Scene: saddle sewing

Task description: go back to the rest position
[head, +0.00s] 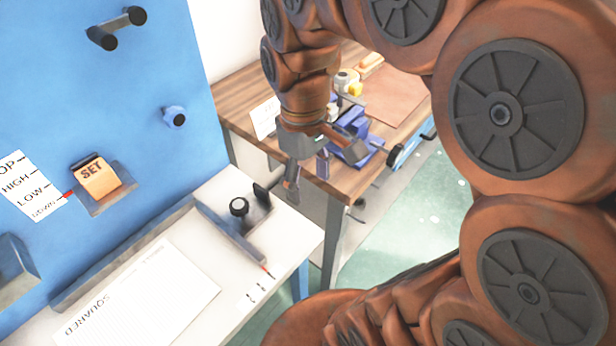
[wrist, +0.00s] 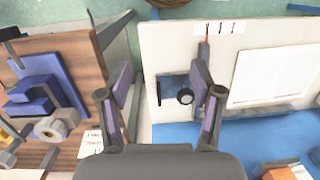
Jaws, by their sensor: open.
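My gripper (head: 310,172) hangs from my brown arm in the middle of the head view, fingers pointing down. It is open and empty, above the gap between the white shelf (head: 297,222) and the wooden table (head: 238,100). In the wrist view my gripper (wrist: 162,88) shows two spread fingers with purple pads and nothing between them. The right finger overlaps a grey slide with a black knob (wrist: 186,97) on the white shelf; whether they touch cannot be told. In the head view the black knob (head: 239,206) is left of the gripper. No marked rest place shows.
A blue vise (head: 362,130) and small tools stand on the wooden table, close behind the gripper. A blue panel (head: 60,100) with knobs and a wooden SET block (head: 97,178) rises at left. A white sheet (head: 150,295) lies on the shelf. Green floor (head: 420,215) shows at right.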

